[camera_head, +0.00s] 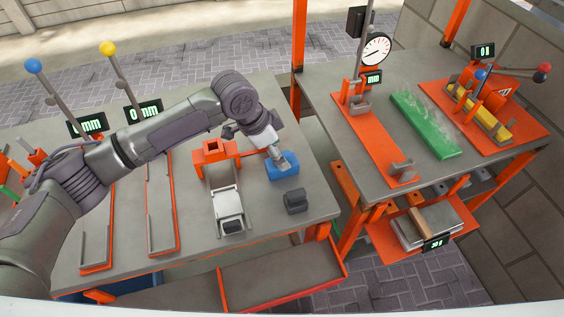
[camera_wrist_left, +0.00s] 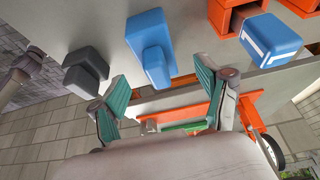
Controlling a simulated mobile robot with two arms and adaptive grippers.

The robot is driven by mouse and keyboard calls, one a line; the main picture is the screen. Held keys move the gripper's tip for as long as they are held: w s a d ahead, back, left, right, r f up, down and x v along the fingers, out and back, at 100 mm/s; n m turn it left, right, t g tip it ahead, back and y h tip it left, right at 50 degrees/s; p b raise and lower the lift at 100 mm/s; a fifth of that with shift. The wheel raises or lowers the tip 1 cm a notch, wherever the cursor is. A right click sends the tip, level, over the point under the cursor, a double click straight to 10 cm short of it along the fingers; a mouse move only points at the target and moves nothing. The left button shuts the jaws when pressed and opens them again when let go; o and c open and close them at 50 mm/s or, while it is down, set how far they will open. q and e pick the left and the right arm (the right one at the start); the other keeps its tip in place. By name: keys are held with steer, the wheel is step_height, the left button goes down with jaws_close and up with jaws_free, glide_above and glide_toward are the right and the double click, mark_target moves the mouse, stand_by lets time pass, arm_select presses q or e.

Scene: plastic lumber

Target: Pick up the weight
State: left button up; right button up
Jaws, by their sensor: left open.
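A blue weight (camera_head: 284,171) with a raised block on top sits near the right edge of the left table. A dark grey weight (camera_head: 295,201) of similar shape stands in front of it. The left wrist view shows the blue weight (camera_wrist_left: 151,52) and the dark grey weight (camera_wrist_left: 86,72) on the table top. My left gripper (camera_head: 280,157) is at the blue weight in the head view and partly overlaps it. In the left wrist view my left gripper (camera_wrist_left: 160,92) has its teal fingers spread, with nothing between the tips. Contact with the weight cannot be told. My right gripper is not in view.
An orange bracket (camera_head: 213,152) with a pale grey slide (camera_head: 227,202) is left of the weights. A blue block with white markings (camera_wrist_left: 270,40) shows in the left wrist view. A second table (camera_head: 405,85) with a dial gauge (camera_head: 375,50) stands right, across a gap.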

arm_select(q)
steer(key=shift+w+d+f, duration=0.1)
steer(key=shift+d+f, duration=0.05)
steer(key=shift+f, duration=0.4)
steer(key=x, duration=0.1)
steer(key=p+x, duration=0.1)
steer(key=x, duration=0.2)
steer(key=shift+d+f, duration=0.1)
steer(key=shift+f, duration=0.25)
steer(key=c, duration=0.4)
jaws_close()
steer(key=shift+d+r, duration=0.1)
steer(key=shift+r, duration=0.1)
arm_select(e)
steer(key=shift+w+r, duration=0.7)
